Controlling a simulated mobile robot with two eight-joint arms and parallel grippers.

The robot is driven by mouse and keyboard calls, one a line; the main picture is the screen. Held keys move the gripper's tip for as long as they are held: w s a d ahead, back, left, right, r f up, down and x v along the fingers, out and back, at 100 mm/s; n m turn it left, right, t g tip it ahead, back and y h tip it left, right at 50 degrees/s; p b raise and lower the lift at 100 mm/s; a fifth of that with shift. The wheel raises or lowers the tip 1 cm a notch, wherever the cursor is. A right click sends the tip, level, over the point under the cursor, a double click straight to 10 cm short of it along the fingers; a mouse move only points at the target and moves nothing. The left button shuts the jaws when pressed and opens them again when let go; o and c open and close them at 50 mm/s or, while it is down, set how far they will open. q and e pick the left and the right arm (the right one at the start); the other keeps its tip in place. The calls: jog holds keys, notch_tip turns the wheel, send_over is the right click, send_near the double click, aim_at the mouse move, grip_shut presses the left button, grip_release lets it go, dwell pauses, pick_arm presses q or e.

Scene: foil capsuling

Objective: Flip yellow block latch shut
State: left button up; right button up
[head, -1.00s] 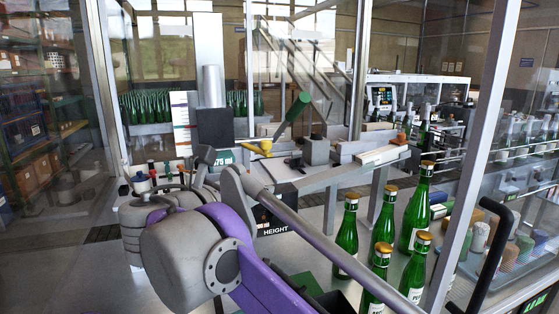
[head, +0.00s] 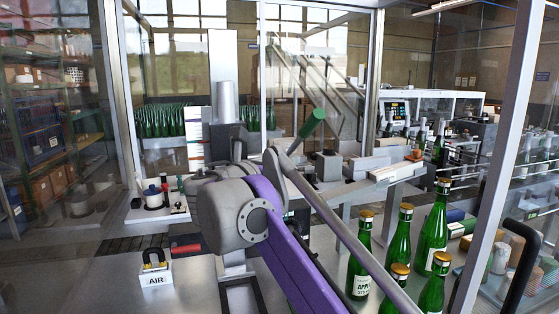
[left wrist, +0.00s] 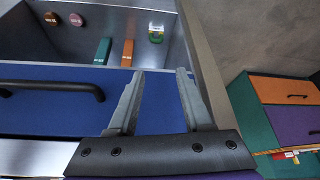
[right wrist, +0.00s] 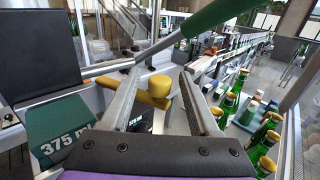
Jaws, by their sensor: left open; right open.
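The yellow block latch (right wrist: 150,98) shows in the right wrist view as a yellow bar with a round upright knob (right wrist: 159,86). It appears between the fingers of my open right gripper (right wrist: 161,72); I cannot tell whether they touch it. In the head view my purple right arm hides the latch and that gripper. A green lever handle (right wrist: 218,14) rises above the latch, and it shows in the head view too (head: 312,123). My left gripper (left wrist: 159,72) is open and empty in the left wrist view, over a blue drawer front (left wrist: 165,110).
A green 375 ml block (right wrist: 62,130) stands left of the right gripper. Gold-capped green bottles (head: 403,232) stand at the right of the bench. An AIR block (head: 155,272) sits at the front left.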

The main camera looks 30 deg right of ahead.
grip_shut()
dwell(0.3)
dwell(1.2)
